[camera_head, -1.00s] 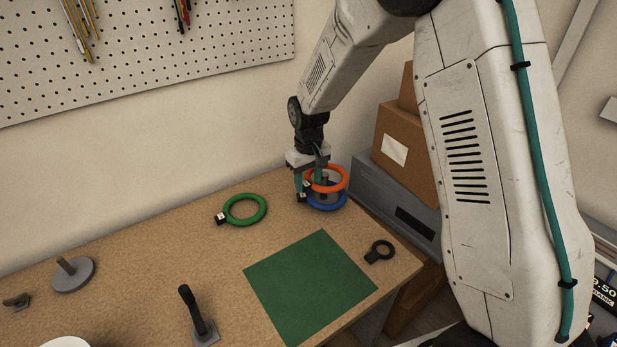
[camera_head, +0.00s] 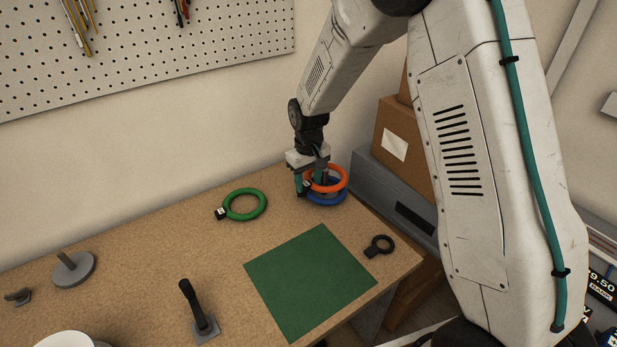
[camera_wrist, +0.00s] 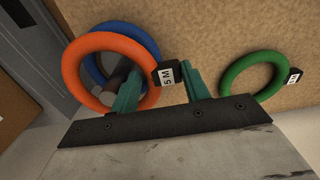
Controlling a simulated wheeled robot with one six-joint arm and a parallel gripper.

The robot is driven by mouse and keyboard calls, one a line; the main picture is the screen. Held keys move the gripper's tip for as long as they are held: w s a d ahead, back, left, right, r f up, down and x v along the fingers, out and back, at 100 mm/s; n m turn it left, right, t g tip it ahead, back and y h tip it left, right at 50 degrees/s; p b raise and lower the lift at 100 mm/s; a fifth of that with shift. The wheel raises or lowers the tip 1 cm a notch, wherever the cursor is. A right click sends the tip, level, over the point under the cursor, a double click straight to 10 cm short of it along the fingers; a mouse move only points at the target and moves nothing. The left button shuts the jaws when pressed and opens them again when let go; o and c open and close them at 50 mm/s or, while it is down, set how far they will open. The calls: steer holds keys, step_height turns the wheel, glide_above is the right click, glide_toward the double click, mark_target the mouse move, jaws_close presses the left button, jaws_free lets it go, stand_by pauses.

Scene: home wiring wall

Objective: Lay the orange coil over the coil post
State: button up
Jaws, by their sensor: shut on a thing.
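The orange coil (camera_head: 341,169) is a ring with a black tag marked "5 M" (camera_wrist: 167,75). My gripper (camera_head: 309,187) is shut on that tag, with the ring reaching out to the right in the head view. The blue coil (camera_head: 335,200) lies just below the orange one. A dark grey post (camera_wrist: 117,72) shows through the orange ring in the wrist view, and the orange ring (camera_wrist: 70,72) appears to surround it. The fingers and the ring partly hide the post in the head view. I cannot tell whether the orange coil touches the blue one.
The green coil (camera_head: 232,214) lies on the workbench (camera_head: 140,265) left of my gripper. A green mat (camera_head: 308,280) and a black ring-ended piece (camera_head: 382,244) are nearer. A grey disc with a peg (camera_head: 75,270) stands at left. A grey box (camera_head: 385,195) stands behind the coils.

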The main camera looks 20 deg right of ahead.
steer(key=shift+f, duration=1.05)
steer(key=shift+f, duration=0.1)
steer(key=o, duration=1.3)
steer(key=shift+a, duration=0.1)
steer(key=shift+d, duration=0.2)
step_height(320, 180, up, 8)
steer(key=shift+w+f, duration=0.1)
steer(key=shift+f, duration=0.1)
steer(key=shift+a+r, duration=0.15)
steer(key=shift+r, duration=0.05)
